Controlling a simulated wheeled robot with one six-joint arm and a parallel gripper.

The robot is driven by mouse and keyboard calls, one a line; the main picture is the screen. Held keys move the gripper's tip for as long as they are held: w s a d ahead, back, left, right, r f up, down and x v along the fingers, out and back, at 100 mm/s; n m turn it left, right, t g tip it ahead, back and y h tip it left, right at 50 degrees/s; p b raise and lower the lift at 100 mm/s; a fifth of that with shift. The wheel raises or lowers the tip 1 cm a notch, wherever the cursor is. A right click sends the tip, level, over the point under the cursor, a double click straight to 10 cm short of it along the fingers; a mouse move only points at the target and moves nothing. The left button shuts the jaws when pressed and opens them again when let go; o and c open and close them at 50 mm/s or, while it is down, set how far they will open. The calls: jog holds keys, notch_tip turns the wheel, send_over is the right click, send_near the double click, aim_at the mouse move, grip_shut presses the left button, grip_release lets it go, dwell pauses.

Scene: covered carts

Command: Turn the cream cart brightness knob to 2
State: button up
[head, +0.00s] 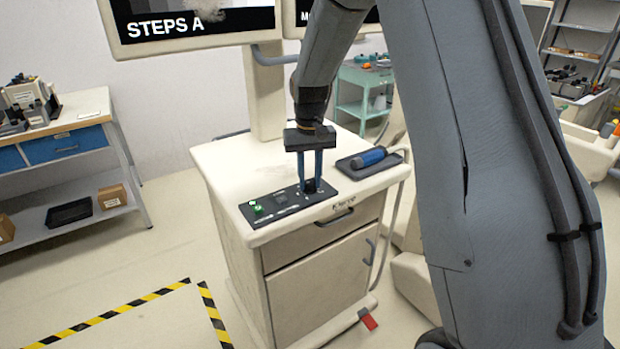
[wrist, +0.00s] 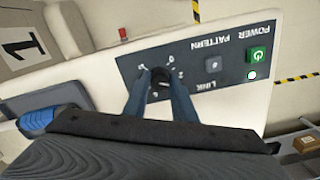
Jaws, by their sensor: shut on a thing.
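The cream cart (head: 225,165) stands in the middle of the head view. A dark control panel (head: 275,207) lies on its top near the front edge. In the wrist view the panel (wrist: 195,50) appears upside down, with labels POWER, PATTERN and LINK. The black knob (wrist: 160,75) sits at the panel's end, ringed by small numbers partly hidden by my fingers. My gripper (head: 312,190) points down over the panel and is shut on the knob; its two blue fingers also show in the wrist view (wrist: 162,88). The knob's pointer cannot be made out.
A blue-handled device (head: 369,157) lies in a dark tray on the cart's right side. A monitor (head: 190,22) reading STEPS A stands behind the cart. A green power button (wrist: 258,55) is lit.

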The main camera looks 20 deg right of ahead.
aim_at(310, 182)
jog(key=shift+w+r+n, duration=0.1)
jog(key=shift+n, duration=1)
jog(key=o, duration=1)
jog(key=shift+o, duration=0.2)
jog(key=shift+r+b, duration=1.15)
jog(key=shift+r, duration=2.75)
jog(key=s+f, duration=0.4)
jog(key=s, duration=0.8)
jog(key=s+f+m+t, duration=0.1)
jog(key=s+f, duration=0.4)
jog(key=s, duration=0.7)
jog(key=shift+s, duration=0.4)
